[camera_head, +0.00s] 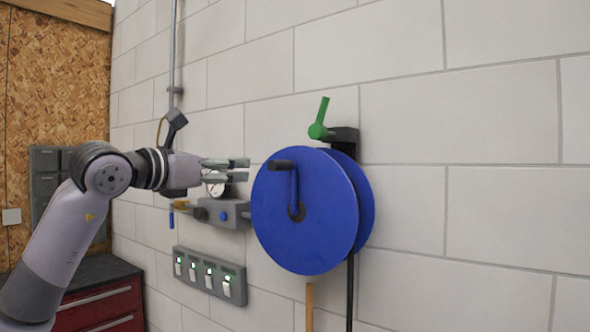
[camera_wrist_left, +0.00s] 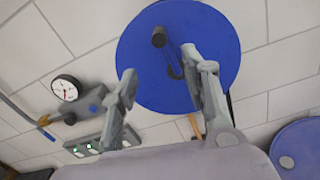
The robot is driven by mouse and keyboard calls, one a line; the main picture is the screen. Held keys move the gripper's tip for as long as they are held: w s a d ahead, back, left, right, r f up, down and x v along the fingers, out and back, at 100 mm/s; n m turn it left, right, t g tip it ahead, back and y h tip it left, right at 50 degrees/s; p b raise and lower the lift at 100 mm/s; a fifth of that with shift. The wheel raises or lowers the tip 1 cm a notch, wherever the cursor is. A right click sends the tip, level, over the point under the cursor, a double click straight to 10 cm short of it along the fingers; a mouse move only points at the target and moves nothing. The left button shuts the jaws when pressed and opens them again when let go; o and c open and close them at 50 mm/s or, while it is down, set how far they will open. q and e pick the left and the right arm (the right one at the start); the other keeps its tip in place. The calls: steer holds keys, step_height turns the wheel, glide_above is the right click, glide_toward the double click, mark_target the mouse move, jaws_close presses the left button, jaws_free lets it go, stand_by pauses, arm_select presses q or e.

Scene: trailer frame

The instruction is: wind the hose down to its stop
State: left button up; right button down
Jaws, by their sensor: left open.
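A blue hose reel (camera_head: 325,225) is mounted on the block wall. Its crank has a blue arm (camera_head: 294,192) and a dark knob (camera_head: 281,164) sticking out at the upper left of the disc. In the left wrist view the reel (camera_wrist_left: 205,85) fills the upper middle, with the knob (camera_wrist_left: 159,38) between and beyond the fingers. A black hose (camera_head: 350,290) hangs below the reel. My left gripper (camera_head: 246,170) is open and empty, left of the knob in the head view and seemingly apart from it. My right gripper is not in view.
A green lever (camera_head: 319,120) stands above the reel. A grey fitting with a gauge (camera_wrist_left: 66,88) is left of the reel, above a switch strip (camera_head: 210,275). A red drawer cabinet (camera_head: 100,308) is at lower left. The wall right of the reel is clear.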

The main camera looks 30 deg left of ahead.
arm_select(q)
steer(key=p, duration=0.3)
glide_toward(281, 167)
steer(key=shift+w+a+r, duration=0.2)
steer(key=shift+w+a, duration=0.55)
steer(key=shift+w, duration=0.05)
steer(key=w+p, duration=0.1)
steer(key=w, duration=0.2)
steer(key=w+p, duration=0.2)
steer(key=w, duration=0.1)
steer(key=w+p, duration=0.1)
steer(key=w, duration=0.2)
steer(key=shift+w+d+f, duration=0.1)
steer(key=shift+w+d, duration=0.1)
steer(key=shift+d, duration=0.2)
steer(key=shift+w+d+f+p, duration=0.1)
steer(key=shift+w+p, duration=0.3)
steer(key=shift+w, duration=0.15)
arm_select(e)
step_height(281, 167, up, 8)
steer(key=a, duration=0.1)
arm_select(q)
steer(key=shift+c, duration=0.3)
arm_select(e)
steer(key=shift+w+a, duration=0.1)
arm_select(q)
jaws_close()
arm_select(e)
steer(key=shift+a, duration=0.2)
